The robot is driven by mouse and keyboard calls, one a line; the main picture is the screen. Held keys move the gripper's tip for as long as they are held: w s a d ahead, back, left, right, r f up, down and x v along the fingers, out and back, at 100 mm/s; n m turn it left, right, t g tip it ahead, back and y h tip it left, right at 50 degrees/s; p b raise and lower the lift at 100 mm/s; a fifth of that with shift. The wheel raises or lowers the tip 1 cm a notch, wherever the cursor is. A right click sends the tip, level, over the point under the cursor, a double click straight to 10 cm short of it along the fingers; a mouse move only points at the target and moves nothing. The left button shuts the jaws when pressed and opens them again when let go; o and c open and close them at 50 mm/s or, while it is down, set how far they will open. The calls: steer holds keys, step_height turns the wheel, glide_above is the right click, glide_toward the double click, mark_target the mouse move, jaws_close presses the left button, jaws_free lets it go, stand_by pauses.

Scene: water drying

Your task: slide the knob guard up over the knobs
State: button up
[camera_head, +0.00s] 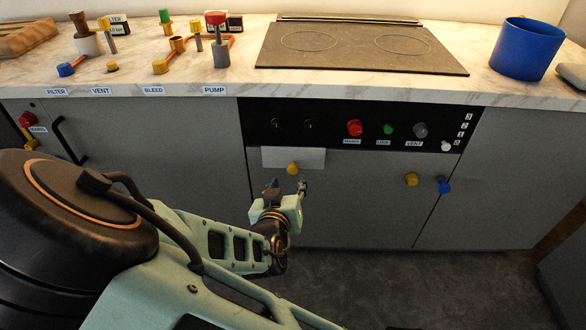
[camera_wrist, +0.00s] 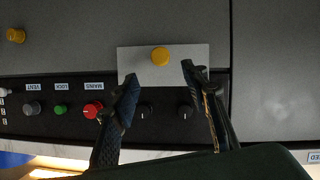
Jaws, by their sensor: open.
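The knob guard is a pale flat plate (camera_head: 309,157) with a yellow handle knob (camera_head: 292,168). It sits low on the front of the black panel, below two black knobs (camera_head: 276,124) (camera_head: 309,126). The wrist view, which is upside down, shows the plate (camera_wrist: 191,57), its yellow handle (camera_wrist: 160,56) and the black knobs (camera_wrist: 144,111) (camera_wrist: 184,111) uncovered. My gripper (camera_head: 288,186) is open and empty, just in front of and below the handle. In the wrist view my fingertips (camera_wrist: 159,73) stand on either side of the handle's line, with no visible contact.
The black panel also carries a red knob (camera_head: 354,128), a green button (camera_head: 388,129) and a grey knob (camera_head: 420,130). Yellow (camera_head: 411,179) and blue (camera_head: 444,185) knobs stick out at right. Above are the marble counter (camera_head: 180,85), cooktop (camera_head: 360,47) and blue pot (camera_head: 526,48).

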mark_target(292, 169)
steer(key=b+x, duration=0.2)
steer(key=x, duration=0.7)
steer(key=shift+w+b, duration=0.1)
steer(key=shift+b, duration=0.25)
steer(key=shift+c, duration=0.3)
jaws_close()
